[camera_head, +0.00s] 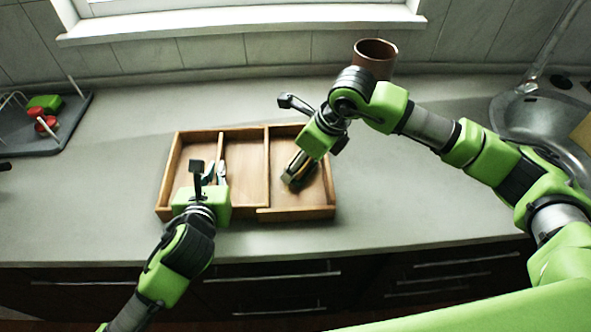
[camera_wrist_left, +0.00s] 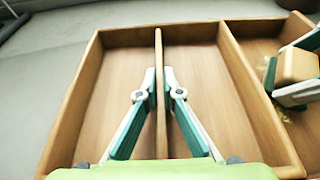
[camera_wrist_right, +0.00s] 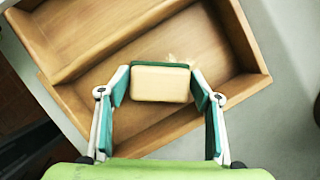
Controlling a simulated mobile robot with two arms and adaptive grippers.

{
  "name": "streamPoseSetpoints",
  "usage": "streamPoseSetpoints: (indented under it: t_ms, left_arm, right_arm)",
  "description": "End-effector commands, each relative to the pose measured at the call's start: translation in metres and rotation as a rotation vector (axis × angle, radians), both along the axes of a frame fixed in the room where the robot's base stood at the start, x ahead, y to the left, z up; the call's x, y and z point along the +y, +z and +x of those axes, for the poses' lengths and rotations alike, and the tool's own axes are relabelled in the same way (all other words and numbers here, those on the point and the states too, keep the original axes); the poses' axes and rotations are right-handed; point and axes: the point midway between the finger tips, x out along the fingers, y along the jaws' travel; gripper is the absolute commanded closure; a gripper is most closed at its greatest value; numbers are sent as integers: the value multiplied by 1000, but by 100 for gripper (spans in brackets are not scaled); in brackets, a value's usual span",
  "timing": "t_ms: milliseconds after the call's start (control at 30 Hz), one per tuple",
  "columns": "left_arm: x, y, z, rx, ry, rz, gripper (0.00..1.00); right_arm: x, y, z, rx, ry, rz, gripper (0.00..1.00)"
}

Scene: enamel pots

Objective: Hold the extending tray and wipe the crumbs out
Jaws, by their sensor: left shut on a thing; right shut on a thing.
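The wooden extending tray (camera_head: 297,212) lies on the counter, its right compartment set off as a separate section. My left gripper (camera_head: 214,172) is shut on the thin divider (camera_wrist_left: 159,85) in the left part, one finger on each side. My right gripper (camera_wrist_right: 160,90) is shut on a tan block with a dark green edge, seemingly a sponge (camera_wrist_right: 160,84), inside the right compartment. The sponge also shows in the left wrist view (camera_wrist_left: 297,66). A few faint yellowish crumbs (camera_wrist_right: 171,57) lie on that compartment's floor beside the sponge; others may be hidden.
A brown pot (camera_head: 374,60) stands at the back, behind my right arm. A grey dish rack (camera_head: 70,128) with red and green items is at the far left. A metal sink (camera_head: 530,115) is at the right. The counter around the tray is clear.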

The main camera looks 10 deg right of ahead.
Motion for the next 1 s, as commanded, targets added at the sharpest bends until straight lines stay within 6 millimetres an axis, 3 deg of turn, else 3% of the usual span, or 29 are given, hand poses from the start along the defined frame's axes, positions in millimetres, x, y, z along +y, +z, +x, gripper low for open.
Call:
streamPoseSetpoints:
  t_ms: [500,1000]
  left_arm:
    - [0,0,0,-1,0,0,100]
    - [0,0,0,-1,-1,0,100]
  right_arm:
    - [4,-3,-53,3,1,-3,59]
    - [21,-1,-49,5,-1,-2,59]
